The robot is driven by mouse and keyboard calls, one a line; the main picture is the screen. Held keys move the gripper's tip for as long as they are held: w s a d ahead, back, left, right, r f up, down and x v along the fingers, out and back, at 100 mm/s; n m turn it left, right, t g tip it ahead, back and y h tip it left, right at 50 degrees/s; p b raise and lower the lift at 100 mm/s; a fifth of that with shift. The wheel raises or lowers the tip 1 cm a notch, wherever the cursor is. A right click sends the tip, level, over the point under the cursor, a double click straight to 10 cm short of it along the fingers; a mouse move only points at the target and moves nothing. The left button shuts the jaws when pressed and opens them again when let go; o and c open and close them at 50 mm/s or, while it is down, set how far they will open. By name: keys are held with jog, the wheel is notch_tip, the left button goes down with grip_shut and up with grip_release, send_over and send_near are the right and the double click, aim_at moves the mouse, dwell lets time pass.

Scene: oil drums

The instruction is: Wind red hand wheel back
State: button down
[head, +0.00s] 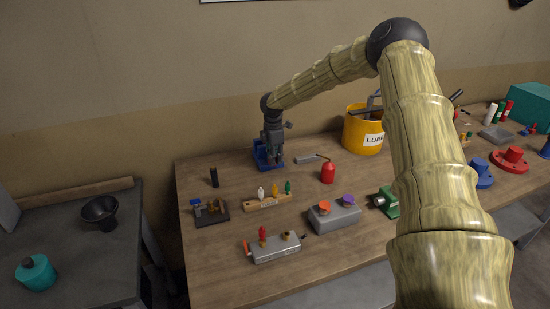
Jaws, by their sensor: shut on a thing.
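My gripper (273,157) points down at the back left of the wooden workbench. It is shut on a part at the top of a small blue fixture (260,158). The fingers cover that part, and it is too small to make out. I cannot pick out a red hand wheel there; it may be hidden behind the fingers. A red round flanged piece (509,159) stands far off at the right of the bench, apart from my gripper. An orange-red knob (324,207) sits on a grey box (334,218) nearer the front.
A red oil can (328,173) and a yellow LUBE bucket (363,130) stand right of my gripper. A black cylinder (214,177) stands to its left. A rack of coloured pieces (268,202) lies in front. My arm passes above the right half of the bench (210,258).

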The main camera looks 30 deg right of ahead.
jog(key=shift+w+a+g+h, duration=0.15)
jog(key=shift+g+h, duration=0.25)
jog(key=shift+h, duration=1.3)
jog(key=shift+a+g+h+b, duration=0.15)
jog(key=shift+g+h+b, duration=0.1)
jog(key=shift+h, duration=0.5)
jog(key=shift+a+g+h+b, duration=0.15)
jog(key=shift+h+b, duration=0.1)
jog(key=shift+h, duration=0.5)
jog(key=shift+w+a+f+g+h+b, duration=0.1)
jog(key=shift+g+h+b, duration=0.1)
jog(key=shift+h+b, duration=0.55)
jog(key=shift+s+a+f+g+h+b, duration=0.15)
jog(key=shift+h+b, duration=0.25)
jog(key=shift+h, duration=0.5)
jog(key=shift+w+g+h+b, duration=0.15)
jog(key=shift+g+h+b, duration=0.1)
jog(key=shift+h+b, duration=0.5)
jog(key=shift+a+h+b, duration=0.1)
jog(key=shift+h+b, duration=0.45)
jog(key=shift+h, duration=0.35)
jog(key=shift+h, duration=0.3)
jog(key=c, duration=1.4)
grip_release()
jog(key=shift+g, duration=0.3)
jog(key=shift+c, duration=0.2)
